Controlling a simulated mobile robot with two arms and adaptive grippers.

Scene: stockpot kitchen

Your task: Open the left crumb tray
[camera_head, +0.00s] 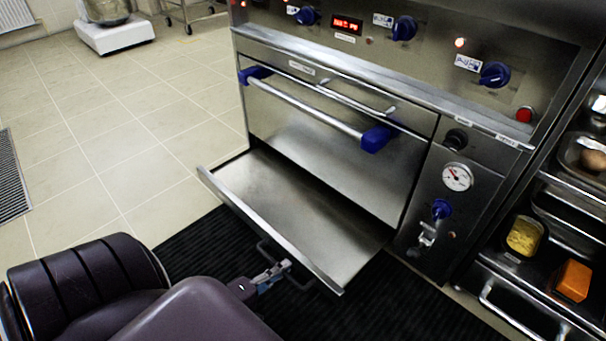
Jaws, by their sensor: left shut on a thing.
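The left crumb tray (306,220) is a flat steel drawer low on the oven front, below the oven door. It is pulled well out, and its bare metal inside shows. Its dark handle (303,283) is on the tray's front face. My left gripper (283,268) is at this handle and shut on it, with my purple arm coming from the lower left. The fingertips are small and partly hidden against the dark mat. My right gripper is not in view.
The oven door (335,137) above the tray is shut, with a blue-ended bar handle. Blue knobs line the panel above. A shelf rack (483,290) with food stands at right.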

